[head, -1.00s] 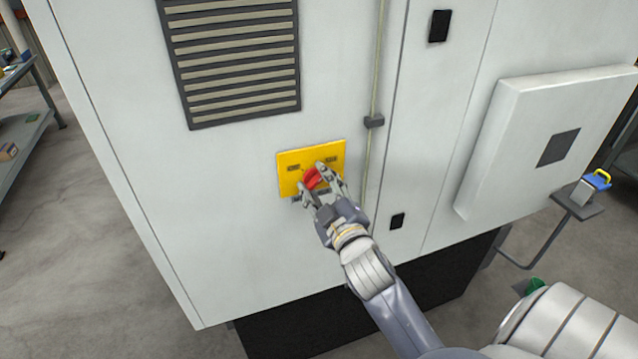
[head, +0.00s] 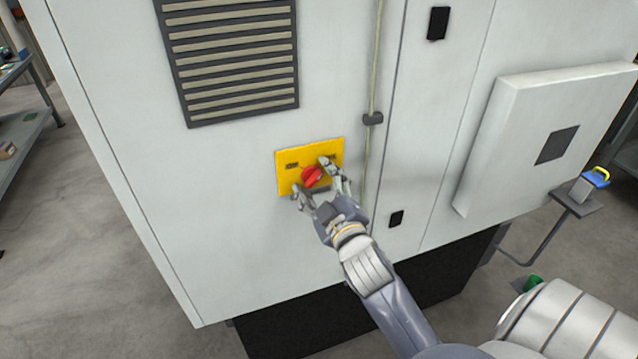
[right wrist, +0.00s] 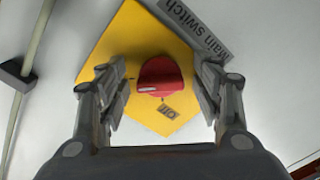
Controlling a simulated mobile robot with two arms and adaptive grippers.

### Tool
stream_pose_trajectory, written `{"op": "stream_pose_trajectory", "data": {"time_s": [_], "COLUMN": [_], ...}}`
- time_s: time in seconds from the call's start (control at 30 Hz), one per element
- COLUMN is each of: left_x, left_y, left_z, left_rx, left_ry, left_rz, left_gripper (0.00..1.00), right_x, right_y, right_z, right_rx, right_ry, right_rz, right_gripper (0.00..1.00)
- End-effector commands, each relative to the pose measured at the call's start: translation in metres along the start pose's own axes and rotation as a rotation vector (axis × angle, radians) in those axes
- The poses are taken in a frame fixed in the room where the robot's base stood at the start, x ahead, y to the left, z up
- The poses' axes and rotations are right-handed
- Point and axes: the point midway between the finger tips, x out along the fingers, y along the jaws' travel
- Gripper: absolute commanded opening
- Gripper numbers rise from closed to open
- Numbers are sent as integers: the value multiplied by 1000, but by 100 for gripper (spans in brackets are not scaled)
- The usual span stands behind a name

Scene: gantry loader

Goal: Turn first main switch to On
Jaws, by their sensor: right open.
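The main switch is a red rotary knob (head: 313,176) on a yellow plate (head: 289,160) on the white cabinet's front. In the right wrist view the red knob (right wrist: 160,78) has a white mark at its lower left, and a small label (right wrist: 167,111) sits below it on the yellow plate (right wrist: 130,40). A grey "Main switch" label (right wrist: 195,32) lies along the plate's edge. My right gripper (head: 313,179) is open, with one finger on each side of the knob and gaps between fingers and knob. My left gripper is not in view.
The white cabinet (head: 120,120) has a vent grille (head: 230,60) above the plate and a cable (head: 372,80) running down right of it. A raised box (head: 540,130) juts out at the right. A small shelf with a blue and yellow item (head: 597,178) stands beside it.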

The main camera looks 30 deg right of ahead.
Motion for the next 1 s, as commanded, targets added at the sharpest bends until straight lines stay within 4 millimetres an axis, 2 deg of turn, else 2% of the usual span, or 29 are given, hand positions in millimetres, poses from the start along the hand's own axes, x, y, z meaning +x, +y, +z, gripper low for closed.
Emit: {"op": "stream_pose_trajectory", "data": {"time_s": [0.13,0.23,0.5,0.7,1.0], "left_x": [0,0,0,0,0], "left_y": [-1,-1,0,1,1], "left_z": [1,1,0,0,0], "left_rx": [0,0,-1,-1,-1], "left_ry": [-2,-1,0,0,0], "left_rz": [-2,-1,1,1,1], "left_gripper": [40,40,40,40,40], "right_x": [-7,-20,-70,-101,-119], "right_y": [-1,-1,-1,-1,0], "right_z": [0,1,2,2,0], "right_rx": [0,1,2,2,0], "right_ry": [-1,-2,-4,-4,-1], "right_rz": [-1,-3,-3,-2,0], "right_gripper": [60,60,60,60,60]}}
